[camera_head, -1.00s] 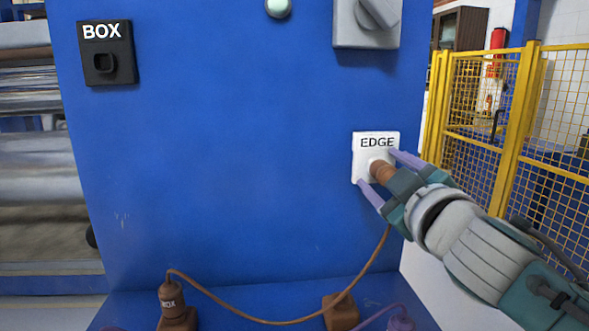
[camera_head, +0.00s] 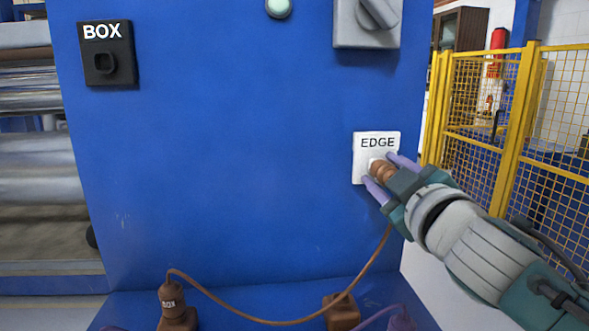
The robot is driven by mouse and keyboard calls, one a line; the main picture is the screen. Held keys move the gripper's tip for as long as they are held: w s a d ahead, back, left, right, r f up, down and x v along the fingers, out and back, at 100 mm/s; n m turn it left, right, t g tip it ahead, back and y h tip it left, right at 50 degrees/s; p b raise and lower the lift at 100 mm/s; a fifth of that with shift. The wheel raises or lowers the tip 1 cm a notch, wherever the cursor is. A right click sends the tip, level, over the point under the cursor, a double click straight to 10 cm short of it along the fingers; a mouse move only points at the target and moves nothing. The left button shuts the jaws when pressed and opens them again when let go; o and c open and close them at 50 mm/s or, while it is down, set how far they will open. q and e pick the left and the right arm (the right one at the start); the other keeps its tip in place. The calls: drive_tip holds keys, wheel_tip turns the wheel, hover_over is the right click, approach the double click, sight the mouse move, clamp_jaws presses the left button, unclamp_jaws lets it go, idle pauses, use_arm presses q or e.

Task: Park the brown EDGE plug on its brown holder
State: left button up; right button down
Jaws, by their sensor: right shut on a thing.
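The brown EDGE plug (camera_head: 379,173) sits at the white EDGE socket (camera_head: 367,145) on the blue panel. My right gripper (camera_head: 383,172) is shut on the plug, with a purple finger on each side of it. The plug's far end meets the socket face, and its rear part is hidden by the gripper. A brown holder (camera_head: 341,314) stands empty on the blue ledge at the bottom, below the socket. My left gripper is not in view.
A brown BOX plug (camera_head: 171,298) stands on another brown holder (camera_head: 177,320) at the lower left. A brown cable (camera_head: 250,317) loops across the ledge. A purple plug (camera_head: 402,320) is at the bottom right. A black BOX socket (camera_head: 107,52) is at upper left. A yellow fence (camera_head: 510,120) stands right.

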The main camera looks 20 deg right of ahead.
unclamp_jaws()
drive_tip(key=v, duration=1)
idle(0.4)
drive_tip(key=shift+d, duration=0.1)
